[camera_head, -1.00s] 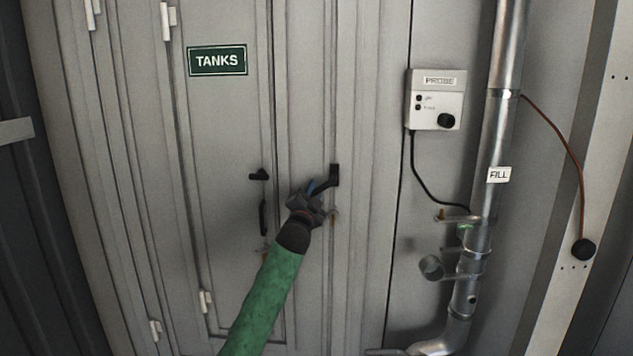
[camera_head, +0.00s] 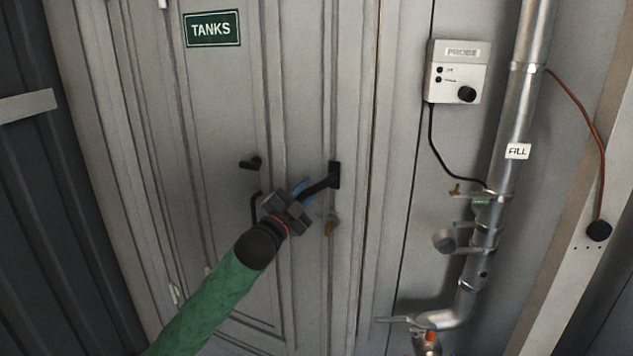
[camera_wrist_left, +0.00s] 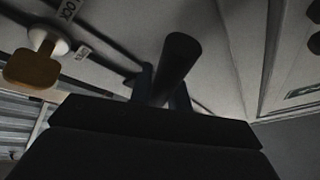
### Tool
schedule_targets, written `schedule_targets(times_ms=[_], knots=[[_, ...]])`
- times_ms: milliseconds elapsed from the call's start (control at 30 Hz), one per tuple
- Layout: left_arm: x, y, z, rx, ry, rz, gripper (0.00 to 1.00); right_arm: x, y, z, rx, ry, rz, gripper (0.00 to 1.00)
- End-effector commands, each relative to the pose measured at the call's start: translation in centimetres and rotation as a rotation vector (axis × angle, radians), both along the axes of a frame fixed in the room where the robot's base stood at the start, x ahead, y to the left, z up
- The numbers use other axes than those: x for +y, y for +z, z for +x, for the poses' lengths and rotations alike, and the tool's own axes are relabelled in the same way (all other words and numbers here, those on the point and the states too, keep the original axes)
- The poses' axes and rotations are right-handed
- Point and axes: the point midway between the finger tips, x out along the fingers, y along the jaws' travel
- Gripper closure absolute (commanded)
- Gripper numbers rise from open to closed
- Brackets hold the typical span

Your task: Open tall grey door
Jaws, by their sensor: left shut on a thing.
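The tall grey door (camera_head: 225,120) carries a green TANKS sign (camera_head: 212,28). It looks closed in the head view. A black lever handle (camera_head: 334,174) sits at its right side and points down to the left. My left gripper (camera_head: 305,190), on the green-sleeved arm, is shut on this handle. In the left wrist view the dark handle bar (camera_wrist_left: 178,58) stands between the two fingers (camera_wrist_left: 162,88). A brass key-like piece (camera_head: 330,226) hangs just below the handle, and a brown tag shape (camera_wrist_left: 32,68) shows in the wrist view. My right gripper is not in view.
A second black handle (camera_head: 252,163) and a dark pull sit left of my gripper. Right of the door are a PROBE box (camera_head: 455,72), its black cable and a metal FILL pipe (camera_head: 505,170) with valves. A dark corrugated wall (camera_head: 40,200) stands at the left.

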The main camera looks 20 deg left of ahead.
Motion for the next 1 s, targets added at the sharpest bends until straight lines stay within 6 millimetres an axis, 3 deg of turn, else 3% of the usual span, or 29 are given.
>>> schedule_targets(times_ms=[300,667,700,800,1000], knots=[[0.7,0.0,-4.0,0.005,-0.058,0.003,1.00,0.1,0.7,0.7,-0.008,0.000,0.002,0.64],[0.6,0.0,-4.3,0.004,-0.065,0.001,1.00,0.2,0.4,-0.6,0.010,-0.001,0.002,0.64],[0.6,0.0,-4.3,0.004,-0.065,0.001,0.78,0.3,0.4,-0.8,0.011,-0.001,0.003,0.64],[0.6,0.0,-4.3,0.004,-0.066,0.001,0.60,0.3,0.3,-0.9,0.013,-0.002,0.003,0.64],[0.5,0.0,-4.3,0.004,-0.066,0.001,0.60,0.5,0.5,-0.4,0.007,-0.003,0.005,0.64]])
